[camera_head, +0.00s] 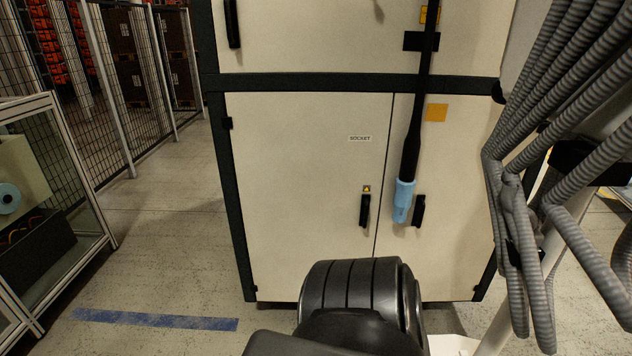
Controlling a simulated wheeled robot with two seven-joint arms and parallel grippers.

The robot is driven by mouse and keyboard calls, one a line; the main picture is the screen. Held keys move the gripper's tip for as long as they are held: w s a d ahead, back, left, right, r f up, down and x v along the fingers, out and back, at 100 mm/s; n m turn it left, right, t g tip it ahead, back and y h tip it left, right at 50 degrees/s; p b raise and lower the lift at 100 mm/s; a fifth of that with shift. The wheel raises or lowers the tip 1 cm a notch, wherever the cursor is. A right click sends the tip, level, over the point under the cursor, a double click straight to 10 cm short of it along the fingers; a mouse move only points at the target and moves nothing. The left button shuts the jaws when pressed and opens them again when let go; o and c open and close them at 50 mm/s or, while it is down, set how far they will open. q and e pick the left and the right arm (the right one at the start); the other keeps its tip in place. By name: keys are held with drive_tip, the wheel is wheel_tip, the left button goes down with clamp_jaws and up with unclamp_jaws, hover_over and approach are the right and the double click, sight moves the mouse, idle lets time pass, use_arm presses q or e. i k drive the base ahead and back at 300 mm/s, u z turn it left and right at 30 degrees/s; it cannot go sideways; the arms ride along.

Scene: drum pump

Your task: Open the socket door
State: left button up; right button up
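The socket door (300,200) is the cream lower-left panel of a dark-framed cabinet, with a small "SOCKET" label (360,139). It looks shut, flush with the cabinet front. Its black handle (365,209) is upright near the right edge, under a small yellow warning sticker (367,189). A black hinge shows at its upper left edge. Neither of my grippers is in view. A dark rounded part, which seems to be mine, stands at the bottom middle and hides a bit of the door's lower edge.
A black tube with a light-blue end (404,200) hangs before the right-hand door, beside that door's black handle (418,211). Grey corrugated hoses (560,130) fill the right side. A glass-sided case (50,200) stands left. Floor between case and cabinet is clear, with blue tape (155,320).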

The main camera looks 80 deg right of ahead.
sight(309, 165)
drive_tip(key=u, duration=0.05)
drive_tip(key=i, duration=0.8)
drive_tip(key=z, duration=4.35)
drive_tip(key=i, duration=0.5)
drive_tip(key=z, duration=0.05)
